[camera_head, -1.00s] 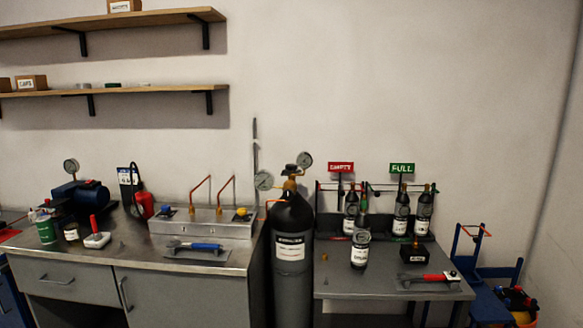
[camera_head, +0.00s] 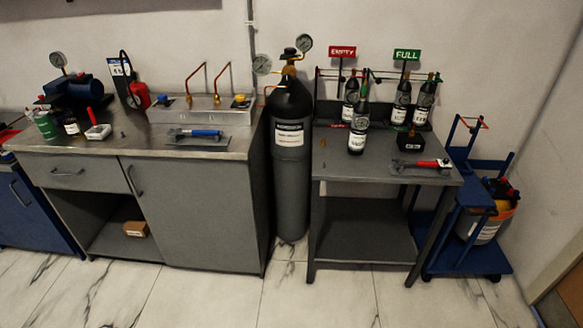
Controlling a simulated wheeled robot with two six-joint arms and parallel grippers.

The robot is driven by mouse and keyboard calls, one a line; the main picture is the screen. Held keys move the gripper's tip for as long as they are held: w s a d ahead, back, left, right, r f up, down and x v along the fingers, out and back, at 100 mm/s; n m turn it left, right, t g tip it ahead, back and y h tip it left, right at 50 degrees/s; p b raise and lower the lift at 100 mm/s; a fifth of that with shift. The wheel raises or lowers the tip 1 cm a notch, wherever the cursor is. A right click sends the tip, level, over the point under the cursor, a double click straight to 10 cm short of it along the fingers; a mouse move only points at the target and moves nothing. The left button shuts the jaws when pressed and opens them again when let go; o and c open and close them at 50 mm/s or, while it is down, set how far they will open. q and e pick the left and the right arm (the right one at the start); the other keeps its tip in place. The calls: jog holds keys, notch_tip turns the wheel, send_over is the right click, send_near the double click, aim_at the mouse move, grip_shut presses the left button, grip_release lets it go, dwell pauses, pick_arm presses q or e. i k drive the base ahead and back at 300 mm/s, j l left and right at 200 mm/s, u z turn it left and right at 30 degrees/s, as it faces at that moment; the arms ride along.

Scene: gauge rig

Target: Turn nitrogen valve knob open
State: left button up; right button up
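A tall dark gas cylinder (camera_head: 291,188) with a white label stands upright on the floor between the two benches. Its top carries a brass valve with a dark knob (camera_head: 290,52) and two round gauges (camera_head: 304,43), one on each side. I cannot read the label, nor tell the knob's setting. Neither of my grippers shows in the head view.
A grey bench (camera_head: 180,146) with tools and a metal manifold (camera_head: 205,108) stands left of the cylinder. A grey table (camera_head: 335,170) with several dark bottles and a red-handled wrench (camera_head: 422,164) stands right. A blue cart (camera_head: 470,225) is far right. Marble floor (camera_head: 200,290) in front is clear.

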aim_at(290, 51)
jog(key=z, duration=0.25)
jog(key=i+j+z, duration=0.2)
jog(key=i+z, duration=0.25)
jog(key=i+j+z, duration=0.15)
jog(key=j+z, duration=0.15)
jog(key=z, duration=0.15)
